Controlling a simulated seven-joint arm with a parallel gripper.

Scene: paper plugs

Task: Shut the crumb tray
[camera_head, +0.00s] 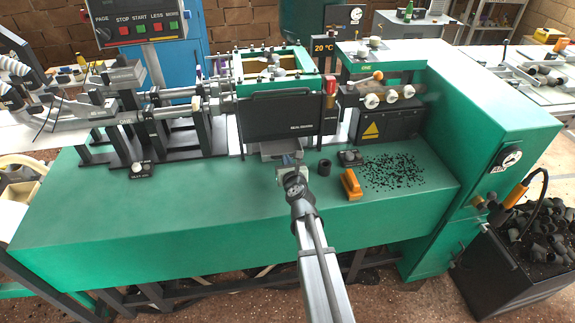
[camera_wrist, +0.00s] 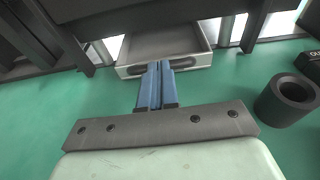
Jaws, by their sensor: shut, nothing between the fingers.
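The crumb tray (camera_wrist: 190,64) is a shallow grey tray with a light rim under the dark machine block. In the wrist view it sticks part way out; its back is hidden below the block. In the head view its grey surface (camera_head: 277,147) shows below the black front panel. My gripper (camera_wrist: 158,66) is shut and empty, with its blue fingers side by side. The fingertips are at the middle of the tray's front edge; I cannot tell if they touch it. In the head view my gripper (camera_head: 291,160) is just in front of the tray.
A dark hollow cylinder (camera_wrist: 287,98) stands right of my gripper and also shows in the head view (camera_head: 325,167). An orange-handled block (camera_head: 351,184) and scattered black crumbs (camera_head: 395,172) lie further right. The green bench (camera_head: 190,210) is clear to the left and front.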

